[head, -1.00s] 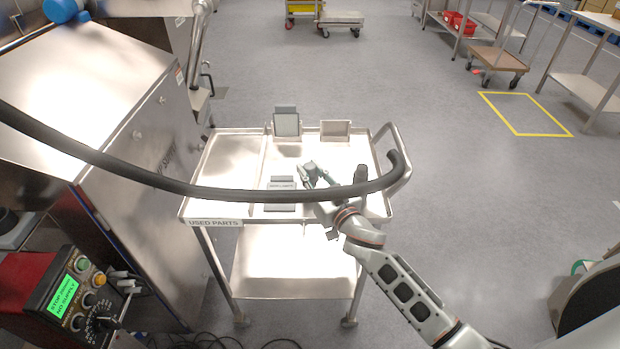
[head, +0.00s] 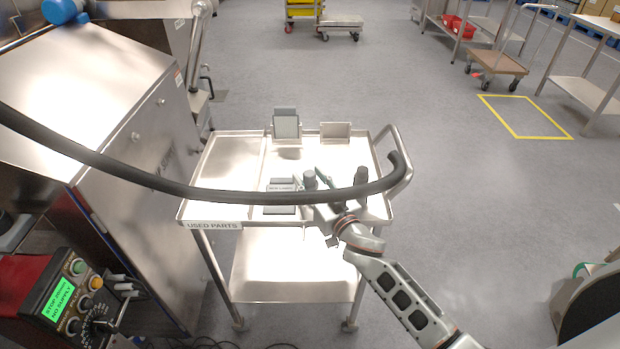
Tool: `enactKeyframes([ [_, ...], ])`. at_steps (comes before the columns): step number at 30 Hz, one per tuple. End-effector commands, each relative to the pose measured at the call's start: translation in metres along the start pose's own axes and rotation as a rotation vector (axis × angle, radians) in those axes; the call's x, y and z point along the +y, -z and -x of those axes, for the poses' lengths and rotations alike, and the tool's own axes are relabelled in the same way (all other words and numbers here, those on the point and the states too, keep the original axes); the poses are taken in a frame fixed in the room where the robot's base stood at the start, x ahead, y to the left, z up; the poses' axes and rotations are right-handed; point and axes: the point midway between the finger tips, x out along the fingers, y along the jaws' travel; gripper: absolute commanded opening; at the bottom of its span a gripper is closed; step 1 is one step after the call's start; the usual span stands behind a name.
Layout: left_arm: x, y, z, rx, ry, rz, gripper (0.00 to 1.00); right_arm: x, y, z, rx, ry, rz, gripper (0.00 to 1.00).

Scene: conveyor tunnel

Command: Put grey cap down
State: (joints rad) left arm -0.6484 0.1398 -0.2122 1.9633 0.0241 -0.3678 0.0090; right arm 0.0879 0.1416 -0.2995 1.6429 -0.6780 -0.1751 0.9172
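A small dark grey cylindrical piece (head: 309,178), which looks like the grey cap, is upright at the right part of the cart's top tray (head: 225,158). My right gripper (head: 323,180) is just right of it, low over the tray. The black hose crosses in front, so I cannot tell whether the fingers touch the piece or how far apart they are. A second dark grey piece (head: 361,177) stands farther right, partly behind the hose. My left gripper is not in view.
The thick black hose (head: 230,194) arcs across the cart's front. Two plate holders (head: 286,127) (head: 335,131) stand at the tray's back. A small labelled block (head: 280,184) sits left of the gripper. A steel machine (head: 130,135) is close on the left. The tray's left part is clear.

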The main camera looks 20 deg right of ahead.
Motion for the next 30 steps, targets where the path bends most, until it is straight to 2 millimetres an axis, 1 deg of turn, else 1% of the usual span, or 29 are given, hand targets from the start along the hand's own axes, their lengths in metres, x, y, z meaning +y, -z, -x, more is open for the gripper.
enactKeyframes([
  [2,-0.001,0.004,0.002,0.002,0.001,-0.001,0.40,0.000,0.006,0.000,0.002,0.001,0.002,0.38],
  [5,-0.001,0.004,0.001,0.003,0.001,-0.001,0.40,0.000,0.003,0.012,-0.001,0.000,0.000,0.38],
  [8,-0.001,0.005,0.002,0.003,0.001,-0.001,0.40,0.000,0.002,0.030,-0.001,0.000,0.001,0.38],
  [15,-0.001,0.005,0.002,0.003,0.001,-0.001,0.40,0.000,0.002,0.079,-0.002,-0.001,0.000,0.38],
  [18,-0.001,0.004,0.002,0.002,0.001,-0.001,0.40,0.000,0.002,0.095,-0.002,0.000,0.000,0.38],
  [21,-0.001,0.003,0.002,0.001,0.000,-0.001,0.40,0.000,0.002,0.107,-0.001,0.000,-0.002,0.38],
  [25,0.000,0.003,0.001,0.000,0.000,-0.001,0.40,0.000,0.003,0.117,0.000,-0.001,0.000,0.38],
  [30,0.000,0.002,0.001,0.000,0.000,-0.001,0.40,0.000,0.003,0.120,0.001,0.000,0.001,0.38],
])
